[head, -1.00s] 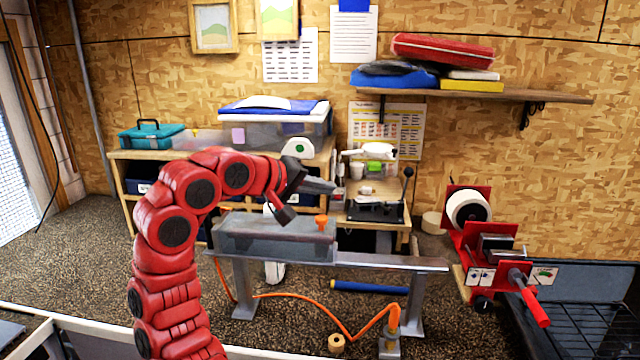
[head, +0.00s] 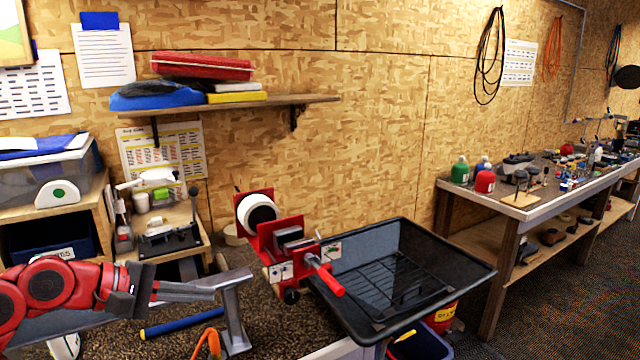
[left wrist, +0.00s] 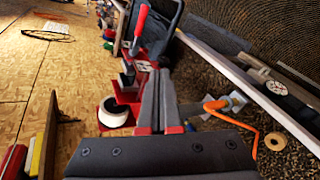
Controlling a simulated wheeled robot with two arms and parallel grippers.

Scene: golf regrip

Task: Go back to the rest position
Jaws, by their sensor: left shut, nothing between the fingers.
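My left gripper (head: 205,291) is at the lower left of the head view, on my red arm coming in from the left edge. Its two grey fingers lie together with nothing between them, and they point right, in front of the grey metal stand (head: 236,310). In the left wrist view the shut fingers (left wrist: 158,90) reach up the middle of the picture. I cannot tell how far they are from the stand. My right gripper is in neither view.
A red clamp device with a white roll (head: 257,212) stands beside a black tray (head: 440,265). A blue rod (head: 180,324) lies on the floor or bench surface. A shelf (head: 320,99) is on the wall. A long workbench (head: 520,212) stands at the right.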

